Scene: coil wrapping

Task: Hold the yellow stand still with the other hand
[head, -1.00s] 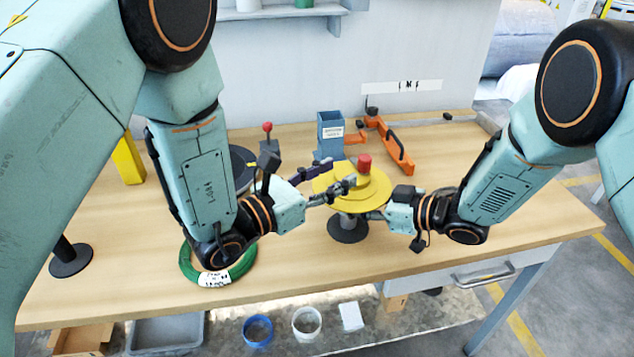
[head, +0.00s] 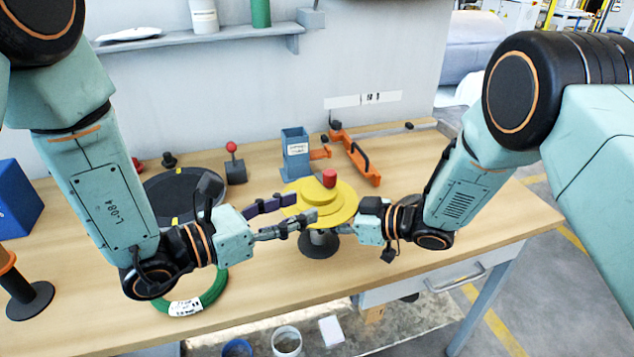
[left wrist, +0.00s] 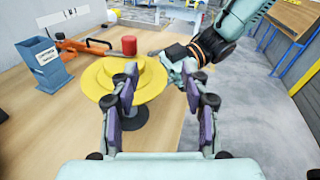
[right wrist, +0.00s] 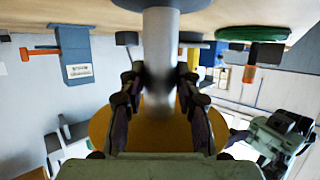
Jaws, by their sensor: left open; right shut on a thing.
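The yellow stand (head: 340,203) has stepped round discs, a red knob (head: 329,178) on top, a grey post and a dark round base (head: 320,246) on the table. It also shows in the left wrist view (left wrist: 148,82). My right gripper (head: 338,230) is below the discs at the post. In the right wrist view its fingers close on the grey post (right wrist: 160,60), with the yellow disc (right wrist: 155,132) behind. My left gripper (head: 300,212) is open and empty, its fingers at the left edge of the discs; touching cannot be told.
A green coil (head: 205,300) lies at the front left, beside a black turntable (head: 180,197). A blue-grey holder (head: 296,158) and an orange clamp (head: 362,163) stand behind the stand. The table's right part is clear.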

